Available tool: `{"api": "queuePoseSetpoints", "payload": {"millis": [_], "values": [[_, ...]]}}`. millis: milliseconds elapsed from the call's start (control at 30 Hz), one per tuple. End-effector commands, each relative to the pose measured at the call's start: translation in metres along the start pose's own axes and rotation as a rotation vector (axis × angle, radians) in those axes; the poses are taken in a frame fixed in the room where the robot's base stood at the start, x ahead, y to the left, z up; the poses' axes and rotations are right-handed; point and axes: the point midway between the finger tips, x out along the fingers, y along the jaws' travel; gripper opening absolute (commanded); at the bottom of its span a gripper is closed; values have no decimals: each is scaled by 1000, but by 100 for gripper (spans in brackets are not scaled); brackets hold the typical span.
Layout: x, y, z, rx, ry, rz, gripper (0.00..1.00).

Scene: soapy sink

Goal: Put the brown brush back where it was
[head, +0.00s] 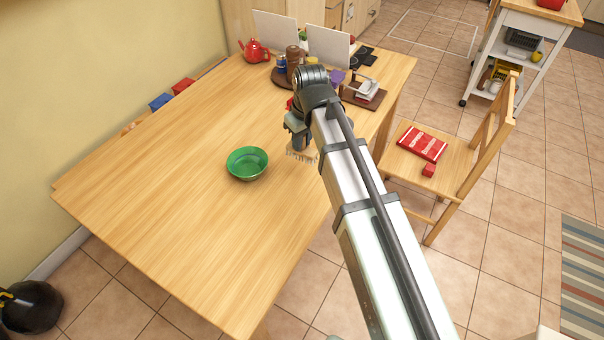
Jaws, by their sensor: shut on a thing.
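My gripper (299,146) is over the right side of the wooden table (180,190), at the end of my arm, partly hidden by the wrist. It is shut on a brush (302,155), of which only a light brown strip with a row of bristles shows below the fingers. The rest of the brush is hidden by the gripper and arm. I cannot tell whether the bristles touch the table top. A green bowl (247,163) stands on the table to the left of the brush, apart from it.
At the far end stand a red teapot (254,50), a brown jar (293,60), white panels (276,32) and a board with dishes (365,93). Something red shows beside my wrist. A chair (440,160) holding a red packet (423,143) stands right. The near table is clear.

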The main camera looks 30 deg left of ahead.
Motion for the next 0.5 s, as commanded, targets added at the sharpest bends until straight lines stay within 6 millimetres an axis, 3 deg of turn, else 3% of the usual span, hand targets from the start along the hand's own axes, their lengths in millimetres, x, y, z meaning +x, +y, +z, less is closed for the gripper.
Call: {"api": "queuePoseSetpoints", "payload": {"millis": [500], "values": [[59, 0, 9, -3, 0, 0, 0]]}}
